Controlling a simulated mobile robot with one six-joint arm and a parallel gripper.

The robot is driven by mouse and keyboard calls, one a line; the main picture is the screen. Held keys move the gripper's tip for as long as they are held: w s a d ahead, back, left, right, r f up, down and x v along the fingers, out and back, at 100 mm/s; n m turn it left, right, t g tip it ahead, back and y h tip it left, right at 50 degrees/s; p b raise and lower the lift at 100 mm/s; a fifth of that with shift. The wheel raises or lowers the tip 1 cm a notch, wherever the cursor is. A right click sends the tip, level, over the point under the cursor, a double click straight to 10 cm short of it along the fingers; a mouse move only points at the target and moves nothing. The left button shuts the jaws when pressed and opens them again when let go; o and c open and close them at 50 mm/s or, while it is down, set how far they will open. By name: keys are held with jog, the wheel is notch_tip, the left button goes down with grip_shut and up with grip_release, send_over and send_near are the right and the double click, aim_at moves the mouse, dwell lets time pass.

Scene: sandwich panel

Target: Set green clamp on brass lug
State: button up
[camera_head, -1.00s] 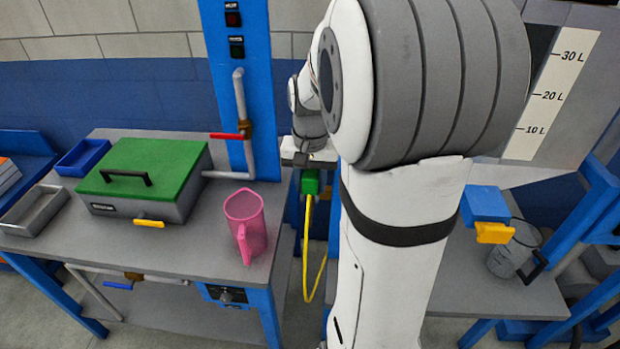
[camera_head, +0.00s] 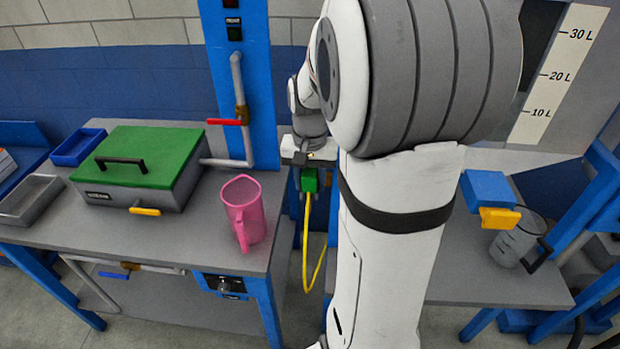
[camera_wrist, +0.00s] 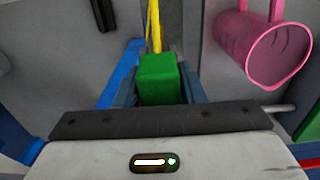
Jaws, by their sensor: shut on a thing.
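The green clamp (camera_head: 310,180) is a small green block with a yellow cable (camera_head: 309,240) hanging down from it in a loop. My gripper (camera_head: 308,168) is shut on the clamp and holds it in the air just right of the left bench. In the wrist view the clamp (camera_wrist: 158,80) sits between the two fingers of my gripper (camera_wrist: 158,92), with the yellow cable (camera_wrist: 154,25) leading away from it. I cannot make out the brass lug in any view.
The left bench (camera_head: 150,240) holds a pink jug (camera_head: 244,215), a green-lidded box (camera_head: 140,160), a blue tray (camera_head: 78,147) and a grey tray (camera_head: 28,198). A pipe with a red-handled valve (camera_head: 224,122) runs up the blue post. A clear jug (camera_head: 512,240) stands on the right bench.

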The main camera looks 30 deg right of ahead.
aim_at(310, 170)
jog(key=shift+f+b, duration=0.45)
jog(key=shift+f, duration=0.15)
jog(key=o, duration=1.1)
jog(key=shift+o, duration=0.2)
notch_tip(310, 170, up, 8)
jog(key=shift+f, duration=0.1)
jog(key=s+a+f+n+t, duration=0.2)
jog(key=s+a+n, duration=0.4)
jog(key=s+a, duration=0.6)
jog(key=shift+s+f+n+t, duration=0.15)
jog(key=shift+f+n+t, duration=0.25)
jog(key=shift+f, duration=0.2)
